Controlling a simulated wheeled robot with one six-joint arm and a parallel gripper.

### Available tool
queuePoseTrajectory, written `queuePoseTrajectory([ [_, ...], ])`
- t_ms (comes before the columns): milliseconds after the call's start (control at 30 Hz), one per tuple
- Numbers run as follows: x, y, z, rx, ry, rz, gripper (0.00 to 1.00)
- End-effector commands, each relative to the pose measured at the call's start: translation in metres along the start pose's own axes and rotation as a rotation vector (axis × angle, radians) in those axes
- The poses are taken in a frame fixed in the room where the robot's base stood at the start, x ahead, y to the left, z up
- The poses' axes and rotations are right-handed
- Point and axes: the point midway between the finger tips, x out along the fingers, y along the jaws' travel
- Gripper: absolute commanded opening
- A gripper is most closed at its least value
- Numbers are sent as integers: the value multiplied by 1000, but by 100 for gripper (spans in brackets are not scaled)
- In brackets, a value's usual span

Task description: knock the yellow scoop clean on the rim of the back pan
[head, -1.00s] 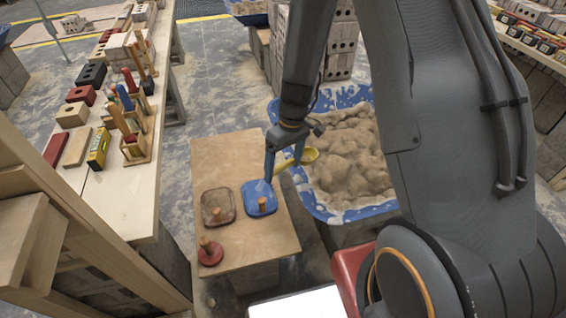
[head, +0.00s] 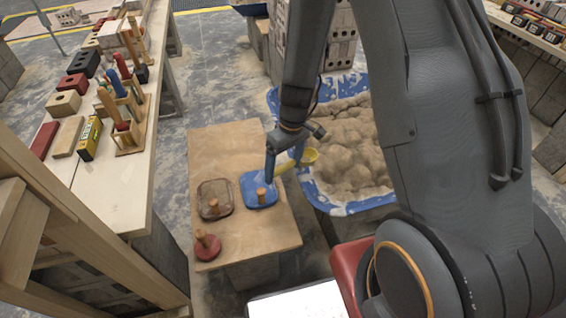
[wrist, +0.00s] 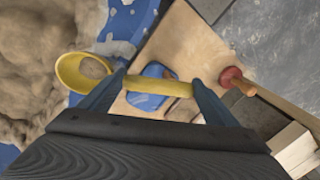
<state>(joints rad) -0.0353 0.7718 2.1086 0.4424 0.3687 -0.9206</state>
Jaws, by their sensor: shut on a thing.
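My gripper (head: 284,164) is shut on the handle of the yellow scoop (head: 309,157). In the wrist view the handle (wrist: 158,86) runs crosswise between the two fingers, and the scoop's bowl (wrist: 66,72) points left. A tan lump shows inside the bowl. The scoop is near the left rim of a blue pan (head: 308,190) full of lumpy mortar; whether it touches the rim cannot be told.
A wooden board (head: 225,150) left of the near pan bears a blue float (head: 249,183), a brown float (head: 207,200) and a red round tool (head: 206,249). A workbench (head: 110,190) with bricks and tools stands at left. Stacked blocks (head: 341,45) stand behind the near pan.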

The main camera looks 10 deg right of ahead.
Motion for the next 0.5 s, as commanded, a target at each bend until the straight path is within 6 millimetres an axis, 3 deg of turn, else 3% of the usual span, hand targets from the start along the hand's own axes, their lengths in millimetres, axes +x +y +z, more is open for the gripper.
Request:
queuePoseTrajectory([
  [67,18,3,-1,1,-1,-1,34],
  [100,11,2,0,1,0,-1,27],
  [267,-1,0,0,0,1,0,27],
  [500,-39,-8,1,0,1,0,27],
])
